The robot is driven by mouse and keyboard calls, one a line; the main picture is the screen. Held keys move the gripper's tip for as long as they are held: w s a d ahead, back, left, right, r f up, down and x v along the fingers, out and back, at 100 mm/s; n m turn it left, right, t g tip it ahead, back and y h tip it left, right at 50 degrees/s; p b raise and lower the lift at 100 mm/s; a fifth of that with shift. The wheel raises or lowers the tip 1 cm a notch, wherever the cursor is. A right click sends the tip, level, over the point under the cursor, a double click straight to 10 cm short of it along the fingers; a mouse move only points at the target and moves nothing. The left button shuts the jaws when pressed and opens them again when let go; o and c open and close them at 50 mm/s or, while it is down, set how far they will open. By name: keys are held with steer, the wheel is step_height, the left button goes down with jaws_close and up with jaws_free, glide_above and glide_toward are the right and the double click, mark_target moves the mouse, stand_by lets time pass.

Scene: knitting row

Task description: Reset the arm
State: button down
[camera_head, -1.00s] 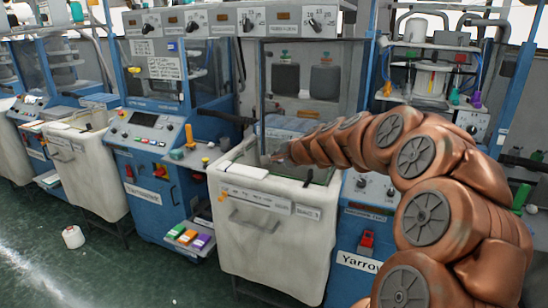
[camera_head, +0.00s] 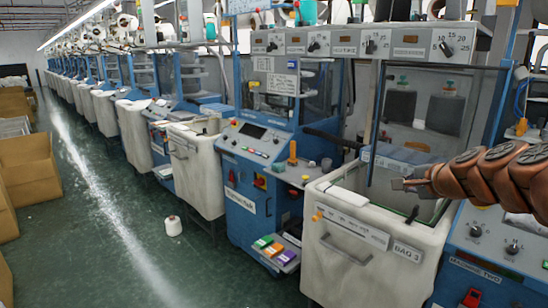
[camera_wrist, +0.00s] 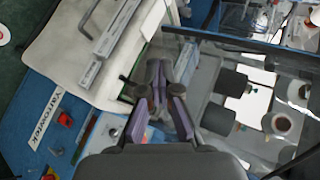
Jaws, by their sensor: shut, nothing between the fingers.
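My copper-coloured segmented arm reaches in from the right edge of the head view. Its end, my gripper (camera_head: 402,185), is over the right part of the open white bin labelled BAG 3 (camera_head: 350,262). In the wrist view my gripper (camera_wrist: 159,72) shows dark fingers with purplish inner sides, drawn together and empty. The bin's pale wall (camera_wrist: 75,50) shows at the upper left there. How high the gripper is above the bin's rim is hard to tell.
A blue machine (camera_head: 250,180) with a control panel stands left of the bin. A white yarn cone (camera_head: 172,226) stands on the green floor (camera_head: 100,255). Cardboard boxes (camera_head: 28,168) line the aisle's left side. A clear panel (camera_head: 430,110) stands behind the bin.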

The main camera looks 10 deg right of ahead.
steer(key=s+a+f+n+g+y, duration=0.1)
steer(key=s+a+f+n+g, duration=0.35)
steer(key=a, duration=0.65)
steer(key=s+a+f+n+g+y, duration=0.2)
steer(key=s+a+f+n, duration=0.35)
steer(key=s+a, duration=0.35)
steer(key=s+a+f+n+g+h, duration=0.1)
steer(key=s+f+n+g, duration=0.2)
steer(key=s, duration=0.8)
steer(key=s+a+f+n+g+h, duration=0.1)
steer(key=s+f+n+g+h, duration=0.1)
steer(key=s+f+n+g, duration=0.2)
steer(key=s+f, duration=0.3)
steer(key=s, duration=0.4)
steer(key=shift+s+a+h, duration=0.15)
steer(key=shift+h, duration=0.15)
steer(key=shift+a, duration=0.1)
